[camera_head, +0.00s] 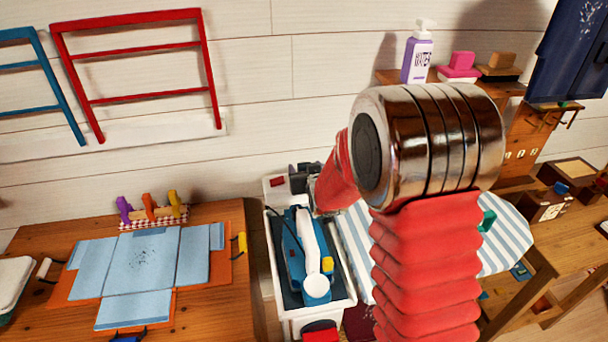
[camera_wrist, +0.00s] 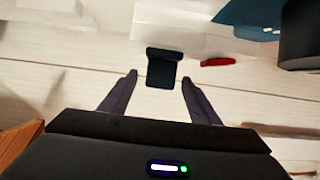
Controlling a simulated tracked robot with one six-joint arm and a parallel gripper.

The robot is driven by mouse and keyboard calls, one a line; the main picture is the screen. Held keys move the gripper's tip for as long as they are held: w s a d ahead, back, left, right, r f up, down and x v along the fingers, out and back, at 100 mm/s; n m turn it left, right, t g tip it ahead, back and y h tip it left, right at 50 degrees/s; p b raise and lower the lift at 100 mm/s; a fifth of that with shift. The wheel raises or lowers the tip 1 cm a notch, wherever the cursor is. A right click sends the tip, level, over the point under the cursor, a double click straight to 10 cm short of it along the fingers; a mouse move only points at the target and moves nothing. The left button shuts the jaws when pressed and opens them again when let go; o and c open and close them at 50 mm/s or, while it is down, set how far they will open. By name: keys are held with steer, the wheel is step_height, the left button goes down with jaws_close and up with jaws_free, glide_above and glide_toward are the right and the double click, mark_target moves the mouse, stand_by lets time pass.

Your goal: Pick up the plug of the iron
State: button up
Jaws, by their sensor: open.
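The iron (camera_head: 296,250), blue and white with a dark cord, rests in a white bin beside the wooden table in the head view. In the wrist view a dark block, which looks like the plug (camera_wrist: 162,68), sits against a white box with a red switch (camera_wrist: 218,62). My gripper (camera_wrist: 160,78) is open, with one finger on each side of the dark block and visible gaps to both. In the head view my gripper (camera_head: 303,178) is at the white box (camera_head: 277,187) by the wall, where my arm partly hides it, and the plug cannot be made out.
A striped ironing board (camera_head: 505,235) lies right, partly behind my arm. A shelf with a purple bottle (camera_head: 417,57) is above. The wall is close behind the white box.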

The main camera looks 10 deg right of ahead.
steer(key=shift+x, duration=0.9)
steer(key=shift+c, duration=0.7)
steer(key=c, duration=1)
steer(key=shift+r, duration=0.1)
step_height(320, 180, up, 10)
